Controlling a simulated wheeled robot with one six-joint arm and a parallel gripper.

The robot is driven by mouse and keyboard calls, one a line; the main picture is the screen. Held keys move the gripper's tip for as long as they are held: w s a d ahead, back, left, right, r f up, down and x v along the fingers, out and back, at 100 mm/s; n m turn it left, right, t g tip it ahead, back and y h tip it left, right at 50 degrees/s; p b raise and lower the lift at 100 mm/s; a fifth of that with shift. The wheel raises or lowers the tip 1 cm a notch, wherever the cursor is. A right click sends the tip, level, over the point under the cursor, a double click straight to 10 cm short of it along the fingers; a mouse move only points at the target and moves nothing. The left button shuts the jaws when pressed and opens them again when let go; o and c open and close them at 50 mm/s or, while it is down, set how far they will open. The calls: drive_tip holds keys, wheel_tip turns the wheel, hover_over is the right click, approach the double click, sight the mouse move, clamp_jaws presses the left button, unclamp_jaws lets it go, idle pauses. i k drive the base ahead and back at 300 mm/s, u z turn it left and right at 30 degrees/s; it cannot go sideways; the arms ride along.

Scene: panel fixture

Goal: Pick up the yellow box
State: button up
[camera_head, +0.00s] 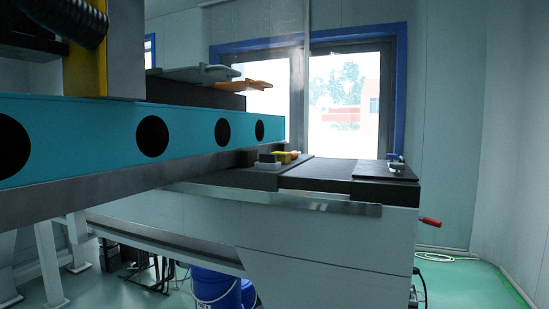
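A small yellow object (284,157), which looks like the yellow box, sits on the dark top of the bench at mid-frame. It is small in the picture, and a dark block (267,158) on a pale base (267,166) stands right in front of it and hides part of it. My gripper does not show in this view, so its distance from the box and its opening cannot be seen.
A long teal beam (90,135) with round dark holes crosses the left side. The white bench (320,240) has a metal edge strip and a red handle (430,222) at its right. A blue bucket (213,285) stands below. Green floor (480,285) is open at right.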

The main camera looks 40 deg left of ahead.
sight(284, 157)
drive_tip(key=u, duration=0.45)
drive_tip(key=i, duration=0.65)
drive_tip(key=u, duration=0.7)
